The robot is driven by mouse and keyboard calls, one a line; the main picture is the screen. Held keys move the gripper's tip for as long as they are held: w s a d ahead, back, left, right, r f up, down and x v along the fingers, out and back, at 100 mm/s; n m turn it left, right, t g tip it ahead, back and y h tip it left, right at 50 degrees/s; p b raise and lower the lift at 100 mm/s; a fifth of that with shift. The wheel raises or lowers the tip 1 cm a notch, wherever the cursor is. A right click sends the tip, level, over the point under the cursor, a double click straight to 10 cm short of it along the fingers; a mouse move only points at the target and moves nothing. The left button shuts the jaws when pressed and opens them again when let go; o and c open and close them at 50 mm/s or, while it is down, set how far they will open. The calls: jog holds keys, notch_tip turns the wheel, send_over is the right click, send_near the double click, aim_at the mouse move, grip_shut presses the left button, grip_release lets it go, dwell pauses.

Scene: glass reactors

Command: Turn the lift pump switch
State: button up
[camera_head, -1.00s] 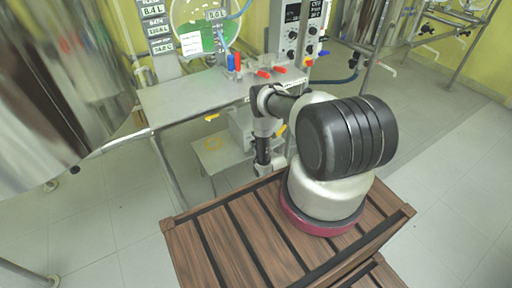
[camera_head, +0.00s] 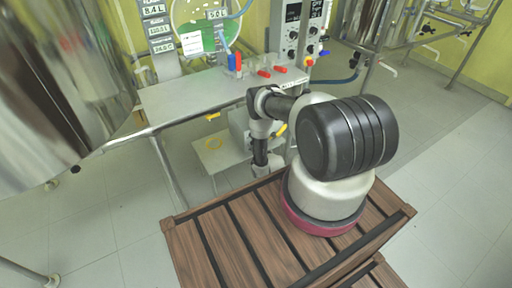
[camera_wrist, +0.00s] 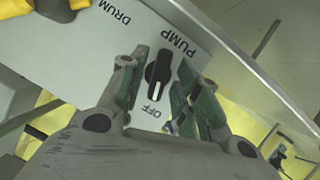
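The pump switch (camera_wrist: 158,68) is a black rotary knob with a white mark, on a white panel lettered PUMP, DRUM and OFF, in the wrist view. OFF is printed below the knob and PUMP at its upper right. My gripper (camera_wrist: 163,62) is open, with one green-padded finger on each side of the knob. A gap of white panel shows between the knob and each finger. I cannot tell how far the fingertips are from the panel. In the head view my arm reaches down beside a grey-white box (camera_head: 238,122); the knob is hidden there.
A steel table (camera_head: 190,98) stands behind the arm, with red and blue valve handles on it. A control box (camera_head: 293,35) with dials stands behind. A yellow part (camera_wrist: 70,10) shows at the upper left of the wrist view. A large steel vessel (camera_head: 60,80) fills the left.

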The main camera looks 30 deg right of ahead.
jog(key=v, duration=1.2)
dwell(0.4)
